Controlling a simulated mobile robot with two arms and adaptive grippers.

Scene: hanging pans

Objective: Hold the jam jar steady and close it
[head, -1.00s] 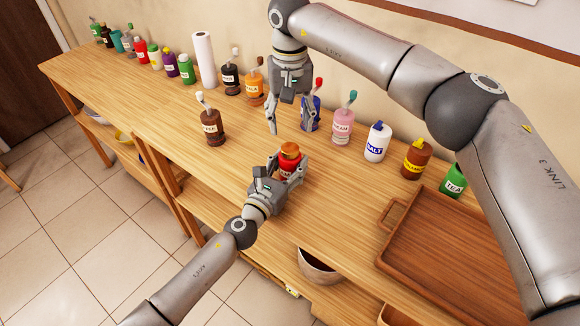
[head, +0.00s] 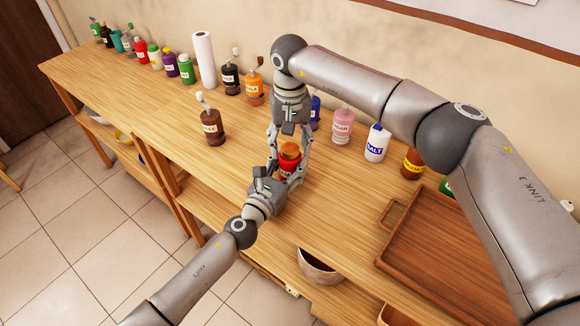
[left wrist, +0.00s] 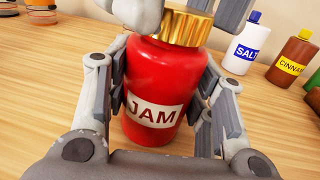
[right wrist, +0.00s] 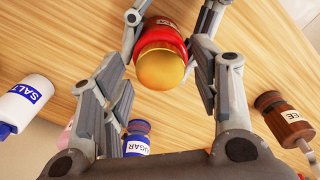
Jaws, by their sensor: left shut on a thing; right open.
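The red jam jar (head: 289,164) stands upright on the wooden counter, with a gold lid (head: 291,148) on top. Its JAM label shows in the left wrist view (left wrist: 155,113). My left gripper (head: 283,180) is shut on the jar, a finger on either side of its body. My right gripper (head: 289,148) is above the jar, pointing down, its open fingers on either side of the lid. In the right wrist view the lid (right wrist: 161,69) lies between those fingers, with visible gaps. Whether the lid is fully seated I cannot tell.
A coffee bottle (head: 211,126) stands left of the jar. Behind and right are a cream bottle (head: 342,126), a salt bottle (head: 376,143) and a cinnamon bottle (head: 413,163). A wooden tray (head: 450,250) lies at the right.

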